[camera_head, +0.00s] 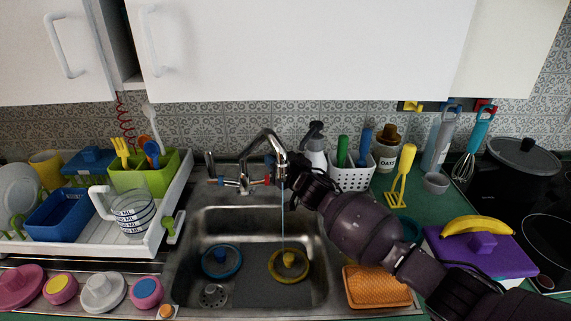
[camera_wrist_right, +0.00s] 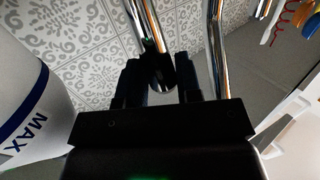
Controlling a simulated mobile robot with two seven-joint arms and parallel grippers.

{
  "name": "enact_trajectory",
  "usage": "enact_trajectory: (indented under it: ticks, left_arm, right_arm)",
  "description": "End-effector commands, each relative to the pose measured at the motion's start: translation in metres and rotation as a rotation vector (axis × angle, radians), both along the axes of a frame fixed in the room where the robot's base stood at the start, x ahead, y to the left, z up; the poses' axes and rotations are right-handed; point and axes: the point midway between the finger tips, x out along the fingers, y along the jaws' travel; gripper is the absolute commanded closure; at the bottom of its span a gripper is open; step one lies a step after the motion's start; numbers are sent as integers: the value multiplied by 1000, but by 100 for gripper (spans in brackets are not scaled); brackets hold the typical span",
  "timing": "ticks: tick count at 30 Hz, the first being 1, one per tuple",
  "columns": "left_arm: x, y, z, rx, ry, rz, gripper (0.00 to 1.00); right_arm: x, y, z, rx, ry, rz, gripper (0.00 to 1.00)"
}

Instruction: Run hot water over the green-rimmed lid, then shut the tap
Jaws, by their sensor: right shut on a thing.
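A chrome tap (camera_head: 262,137) stands behind the sink, its spout arching forward. A thin stream of water (camera_head: 282,215) falls from it onto a yellow-rimmed lid (camera_head: 289,264) on the sink floor. A blue-rimmed lid (camera_head: 221,262) lies to its left. I see no clearly green-rimmed lid; a teal round edge (camera_head: 411,228) shows on the counter, mostly behind my right arm. My right gripper (camera_head: 287,178) is at the end of the spout. In the right wrist view its fingers (camera_wrist_right: 161,82) are shut on the chrome spout (camera_wrist_right: 148,30). My left gripper is out of view.
A soap bottle (camera_head: 315,146) and a white utensil basket (camera_head: 350,173) stand behind my right arm. A dish rack (camera_head: 170,195) is on the left. Several lids line the front left.

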Motion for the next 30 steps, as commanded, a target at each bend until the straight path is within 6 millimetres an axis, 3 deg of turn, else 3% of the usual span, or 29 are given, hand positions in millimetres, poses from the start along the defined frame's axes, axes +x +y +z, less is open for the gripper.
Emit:
enact_trajectory:
  ticks: [30]
  left_arm:
    - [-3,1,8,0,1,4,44]
  right_arm:
    - [-25,4,-17,4,14,7,88]
